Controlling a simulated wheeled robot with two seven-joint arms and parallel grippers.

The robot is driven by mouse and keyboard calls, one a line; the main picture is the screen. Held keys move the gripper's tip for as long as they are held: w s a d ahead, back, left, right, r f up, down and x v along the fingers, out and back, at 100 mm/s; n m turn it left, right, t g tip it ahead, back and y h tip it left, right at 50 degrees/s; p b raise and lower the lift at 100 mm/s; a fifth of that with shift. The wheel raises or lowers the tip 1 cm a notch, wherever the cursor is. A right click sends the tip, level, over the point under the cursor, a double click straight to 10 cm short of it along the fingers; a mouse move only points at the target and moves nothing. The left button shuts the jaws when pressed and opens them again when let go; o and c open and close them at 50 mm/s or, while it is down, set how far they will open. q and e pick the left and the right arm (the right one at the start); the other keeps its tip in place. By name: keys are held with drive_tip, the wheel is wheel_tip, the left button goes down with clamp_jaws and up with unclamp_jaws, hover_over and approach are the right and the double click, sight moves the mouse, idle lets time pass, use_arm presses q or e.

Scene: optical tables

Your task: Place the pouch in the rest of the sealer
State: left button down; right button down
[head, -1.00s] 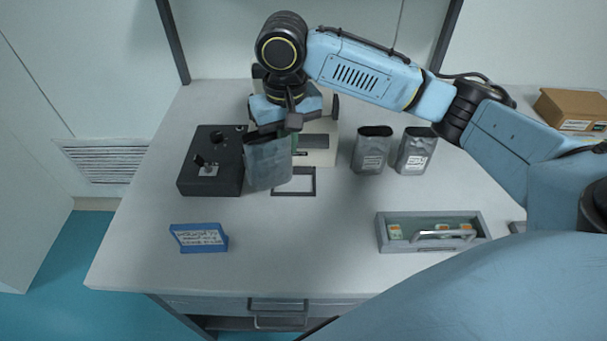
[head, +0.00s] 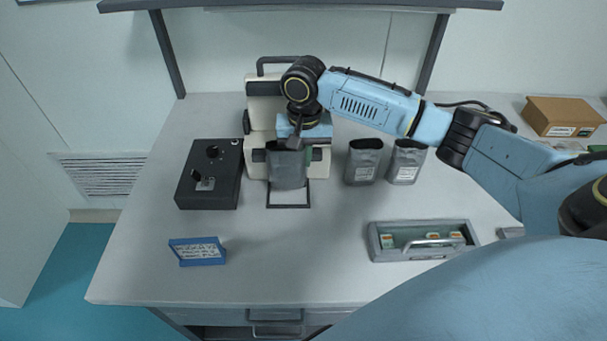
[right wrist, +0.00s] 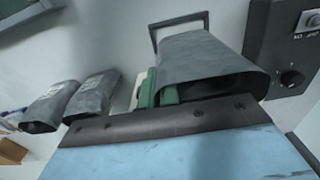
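My right gripper (head: 296,138) is shut on a grey pouch (head: 287,170), which hangs upright in front of the cream sealer (head: 262,112). The pouch also shows large in the right wrist view (right wrist: 205,60), with its dark open mouth toward the camera. The sealer's rest, a dark rectangular frame (head: 288,207), lies on the table at the sealer's front. The pouch covers the back part of the frame in the head view. I cannot tell whether its bottom touches the frame. My left gripper is not in view.
A black control box (head: 208,186) stands left of the sealer. Two more grey pouches (head: 363,163) (head: 405,163) stand to its right. A blue sign (head: 197,252) and a grey tray with a handle (head: 375,241) are nearer the front. The front middle is clear.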

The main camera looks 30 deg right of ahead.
sight(304, 174)
drive_tip(key=shift+f, duration=2.75)
drive_tip(key=shift+f, duration=0.1)
drive_tip(key=c, duration=1.6)
unclamp_jaws()
drive_tip(key=shift+f, duration=0.1)
drive_tip(key=shift+c, duration=0.2)
wheel_tip(304, 174, up, 12)
drive_tip(key=shift+r+p, duration=0.2)
drive_tip(key=shift+p, duration=0.1)
